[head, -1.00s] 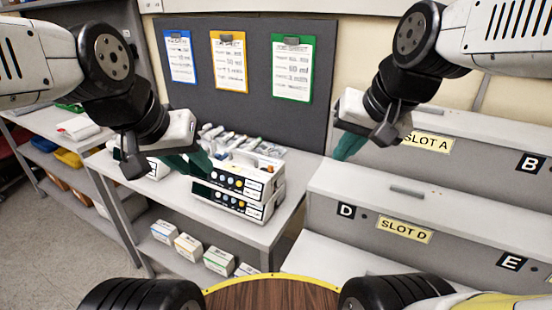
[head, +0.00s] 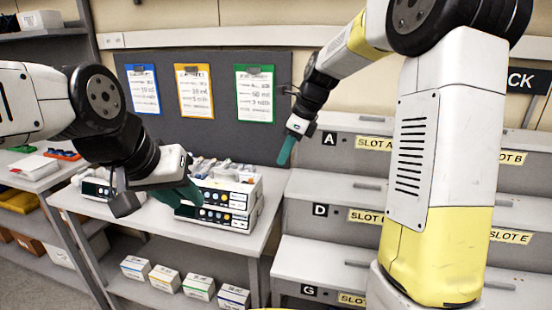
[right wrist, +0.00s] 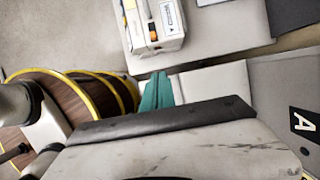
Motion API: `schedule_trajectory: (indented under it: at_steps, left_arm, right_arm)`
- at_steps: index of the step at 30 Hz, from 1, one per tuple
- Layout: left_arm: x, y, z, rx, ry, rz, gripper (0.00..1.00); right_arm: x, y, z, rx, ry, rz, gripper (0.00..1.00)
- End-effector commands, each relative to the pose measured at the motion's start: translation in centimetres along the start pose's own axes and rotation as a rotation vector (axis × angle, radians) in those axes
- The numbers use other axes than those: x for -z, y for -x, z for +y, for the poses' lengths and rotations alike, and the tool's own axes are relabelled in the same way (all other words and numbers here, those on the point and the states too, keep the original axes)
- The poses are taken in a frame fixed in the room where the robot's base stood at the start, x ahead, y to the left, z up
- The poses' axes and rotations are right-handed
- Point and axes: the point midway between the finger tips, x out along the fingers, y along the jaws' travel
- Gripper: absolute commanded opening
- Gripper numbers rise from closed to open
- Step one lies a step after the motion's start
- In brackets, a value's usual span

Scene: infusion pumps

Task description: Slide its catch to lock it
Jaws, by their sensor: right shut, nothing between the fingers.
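The stepped grey rack (head: 312,185) has lettered bays with yellow slot labels, such as the SLOT A label (head: 374,144). Short grey bars, such as one bar (head: 368,187), sit on its steps; I cannot tell whether these are catches. My right gripper (head: 285,152) is shut and empty, pointing down in front of the dark panel, left of the A mark. Its teal fingers also show together in the right wrist view (right wrist: 157,90). My left gripper (head: 188,194) is at the stacked infusion pumps (head: 232,215) on the table; its fingers overlap and contact is unclear.
Another pump (head: 97,190) stands at the table's left. Small items lie behind the stack, and several boxes (head: 166,278) stand on the lower shelf. Clipboards hang on the dark panel (head: 207,135). My right arm covers part of the rack.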

Motion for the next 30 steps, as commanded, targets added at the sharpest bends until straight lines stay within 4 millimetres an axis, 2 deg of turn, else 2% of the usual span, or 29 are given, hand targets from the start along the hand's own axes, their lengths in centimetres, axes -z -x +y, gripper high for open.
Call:
schedule_trajectory:
  at_steps: [6, 11, 15, 18, 30]
  left_arm:
    - [0.0, 0.0, 0.0, 0.0, 0.0, 0.0, 0.33]
    - [0.0, 0.0, 0.0, 0.0, 0.0, 0.0, 0.33]
    - [0.0, 0.0, 0.0, 0.0, 0.0, 0.0, 0.33]
    - [0.0, 0.0, 0.0, 0.0, 0.0, 0.0, 0.33]
    - [0.0, 0.0, 0.0, 0.0, 0.0, 0.0, 0.33]
  right_arm:
    - [0.1, -4.9, 0.1, -0.005, 0.001, 0.002, 0.0]
    - [0.1, -8.1, 0.1, -0.004, 0.001, 0.002, 0.0]
    - [-2.1, -8.8, 0.1, 0.0, 0.006, 0.0, 0.0]
    - [-3.0, -9.1, 0.1, 0.0, 0.004, 0.0, 0.0]
    - [-3.7, -9.3, 0.1, 0.001, 0.003, 0.0, 0.0]
